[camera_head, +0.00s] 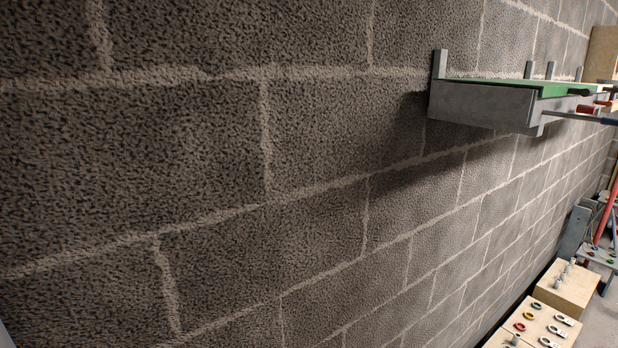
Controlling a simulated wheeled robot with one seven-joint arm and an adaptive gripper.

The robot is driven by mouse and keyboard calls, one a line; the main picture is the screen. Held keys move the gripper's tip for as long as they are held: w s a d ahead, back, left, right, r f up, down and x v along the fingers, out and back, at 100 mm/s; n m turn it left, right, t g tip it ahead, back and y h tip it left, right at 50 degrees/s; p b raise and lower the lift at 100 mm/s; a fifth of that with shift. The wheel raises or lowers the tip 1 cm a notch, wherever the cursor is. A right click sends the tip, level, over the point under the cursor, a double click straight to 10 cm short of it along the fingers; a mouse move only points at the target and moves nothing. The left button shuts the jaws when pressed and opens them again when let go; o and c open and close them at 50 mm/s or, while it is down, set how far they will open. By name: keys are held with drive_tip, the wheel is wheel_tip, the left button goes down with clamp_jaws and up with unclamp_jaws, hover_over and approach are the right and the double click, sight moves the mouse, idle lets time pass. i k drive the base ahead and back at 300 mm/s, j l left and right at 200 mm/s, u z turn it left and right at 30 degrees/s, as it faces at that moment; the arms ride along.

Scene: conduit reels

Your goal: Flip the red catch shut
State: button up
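My gripper is not in view. I cannot pick out the red catch for certain. A small red piece (587,108) shows at the right edge, by the front of a grey wall-mounted shelf (480,105). It is too small and too cut off by the frame edge to tell what it is, or whether it is open or shut.
A block wall (190,150) fills most of the view. The shelf has a green top (510,86) and upright posts; a blue-tipped rod (608,121) juts out. Wooden blocks with rings and metal fittings (535,322) stand low at right, near a red pole (605,212).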

sight(590, 109)
drive_tip(key=l, duration=0.8)
drive_tip(key=k+l+u, duration=0.1)
drive_tip(key=l, duration=0.7)
drive_tip(key=k+l, duration=0.1)
drive_tip(key=l, duration=0.65)
